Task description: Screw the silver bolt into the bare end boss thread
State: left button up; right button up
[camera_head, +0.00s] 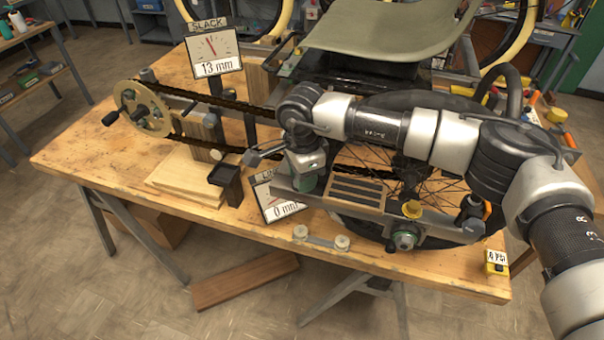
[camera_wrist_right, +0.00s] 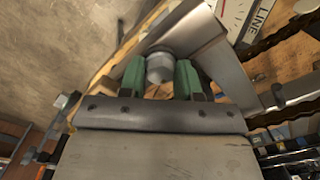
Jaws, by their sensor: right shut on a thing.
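My right gripper (camera_head: 308,186) comes in from the right in the head view, its tip pointing down at the left end of the grey frame bar (camera_head: 345,212). In the right wrist view its green-padded fingers (camera_wrist_right: 159,78) are shut on the silver bolt (camera_wrist_right: 160,66), whose rounded grey head shows between them. The bolt's head lies close against the grey metal of the frame end (camera_wrist_right: 195,38). The bolt's shank and the boss thread are hidden, so I cannot tell how deep the bolt sits. My left gripper is in neither view.
A slack gauge (camera_head: 214,52) reads 13 mm; a lower gauge (camera_head: 277,198) reads 0 mm. A crank wheel (camera_head: 143,108) and chain stand at the left. The front table edge (camera_head: 200,214) is fairly clear.

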jog(key=m, duration=0.4)
jog(key=shift+s, duration=0.1)
jog(key=m, duration=0.4)
jog(key=shift+s+f, duration=0.1)
jog(key=o, duration=0.5)
